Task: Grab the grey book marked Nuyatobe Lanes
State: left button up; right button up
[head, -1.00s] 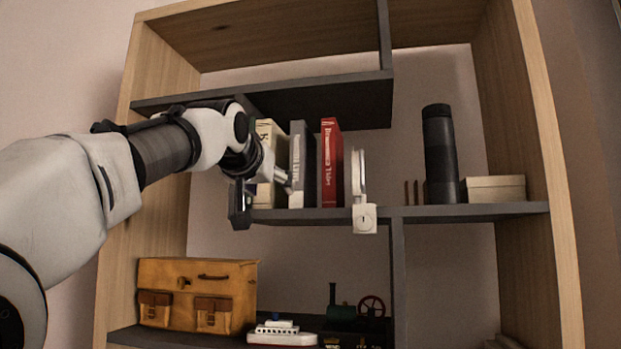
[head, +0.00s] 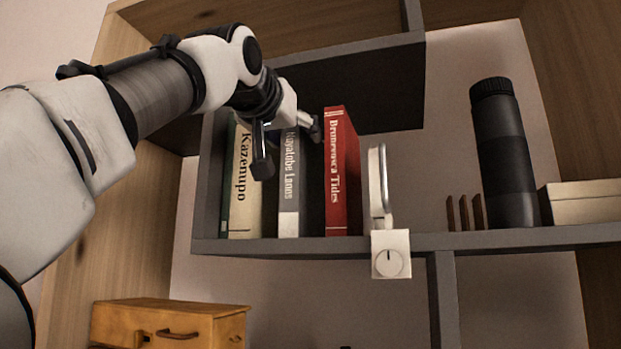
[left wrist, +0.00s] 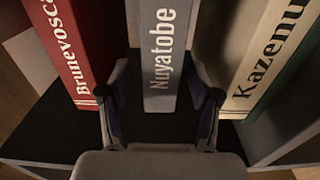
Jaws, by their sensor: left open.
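The grey book marked Nuyatobe Lanes (head: 289,195) stands upright on the shelf between a cream book (head: 247,195) marked Kazenupo and a red book (head: 341,180) marked Brunevosca Tides. My left gripper (head: 288,148) is open in front of the grey book's upper spine, one finger on each side of it in the picture. In the left wrist view the grey book's spine (left wrist: 161,65) lies between the two fingertips (left wrist: 155,92). The fingers hide part of its title in the head view. I cannot tell whether they touch the book. My right gripper is not in view.
The books stand on a dark shelf board (head: 330,246). Right of them are a white device with a dial (head: 390,256), a dark cylinder (head: 503,150) and a cream box (head: 583,202). A dark upper board (head: 365,60) is close to my arm. An orange case (head: 165,325) sits below.

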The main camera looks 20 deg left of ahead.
pick_arm(q)
jog(key=w, duration=0.2)
jog(key=w+p, duration=0.1)
jog(key=w, duration=0.1)
jog(key=w+f, duration=0.1)
jog(key=w, duration=0.1)
jog(key=shift+w+d, duration=0.1)
jog(key=shift+w, duration=0.05)
jog(key=shift+s+r, duration=0.2)
jog(key=shift+s, duration=0.3)
jog(key=shift+c, duration=1)
jog(key=shift+s, duration=0.15)
jog(key=c, duration=0.5)
grip_shut()
jog(key=shift+r, duration=0.1)
